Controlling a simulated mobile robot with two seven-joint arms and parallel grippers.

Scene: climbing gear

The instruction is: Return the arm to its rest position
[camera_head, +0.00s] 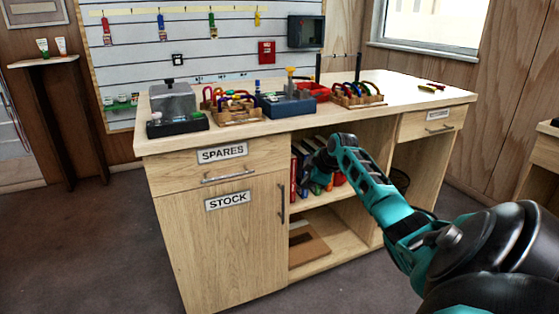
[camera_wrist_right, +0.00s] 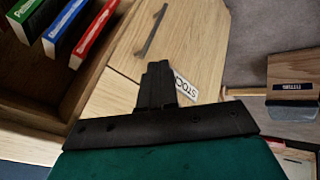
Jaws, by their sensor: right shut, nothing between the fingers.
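My right arm comes in from the lower right in the head view, teal and black. Its gripper (camera_head: 318,165) is in front of the open shelf of the wooden workbench (camera_head: 245,250). In the right wrist view the gripper's dark fingers (camera_wrist_right: 158,85) are together with nothing between them. Behind them show the cupboard door and part of the STOCK label (camera_wrist_right: 186,86). My left gripper is not in the head view.
Books (camera_head: 296,172) stand on the upper shelf close to the right gripper; their spines also show in the wrist view (camera_wrist_right: 95,35). The SPARES drawer (camera_head: 250,167) is shut. Wooden racks (camera_head: 235,116) and boxes stand on the benchtop. Grey floor (camera_head: 90,235) is open at left.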

